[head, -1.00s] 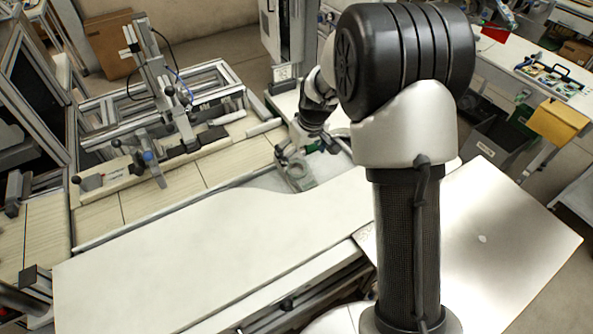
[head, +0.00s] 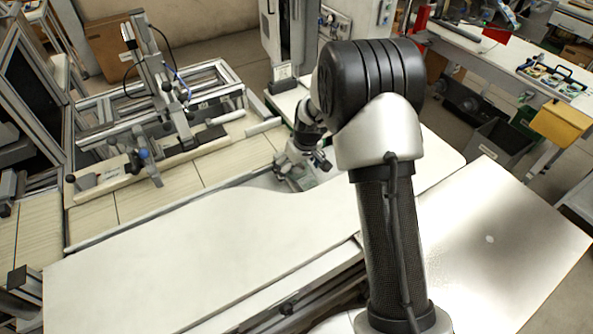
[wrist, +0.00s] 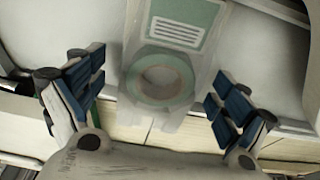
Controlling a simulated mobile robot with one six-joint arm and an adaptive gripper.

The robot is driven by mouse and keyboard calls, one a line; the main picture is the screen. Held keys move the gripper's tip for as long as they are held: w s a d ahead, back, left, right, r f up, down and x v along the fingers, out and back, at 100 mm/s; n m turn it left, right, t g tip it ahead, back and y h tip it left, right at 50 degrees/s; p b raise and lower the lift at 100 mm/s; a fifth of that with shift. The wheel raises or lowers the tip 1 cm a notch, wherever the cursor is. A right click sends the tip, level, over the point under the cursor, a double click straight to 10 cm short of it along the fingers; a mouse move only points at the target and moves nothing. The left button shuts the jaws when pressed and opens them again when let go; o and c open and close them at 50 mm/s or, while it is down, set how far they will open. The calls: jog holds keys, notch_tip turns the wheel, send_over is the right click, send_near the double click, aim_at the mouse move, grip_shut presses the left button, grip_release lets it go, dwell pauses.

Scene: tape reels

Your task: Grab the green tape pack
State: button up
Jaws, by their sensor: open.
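The green tape pack (wrist: 184,35) shows in the wrist view as a clear bag with a green label above and a green tape ring below. It lies on the pale surface between the fingers of my gripper (wrist: 155,95), at the image middle. The blue-padded fingers are spread wide on both sides, apart from the pack. In the head view my gripper (head: 300,172) is at the far edge of the white worktop, and it largely hides the pack there.
The white worktop (head: 190,245) is bare in front of my arm. A metal fixture with levers (head: 180,140) stands on the wood-topped bench at the left. A grey cabinet (head: 285,40) stands behind. A shiny metal plate (head: 490,240) lies at the right.

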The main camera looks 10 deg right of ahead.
jog(key=shift+c, duration=0.4)
jog(key=c, duration=1.1)
jog(key=shift+c, duration=0.4)
jog(key=shift+r, duration=0.15)
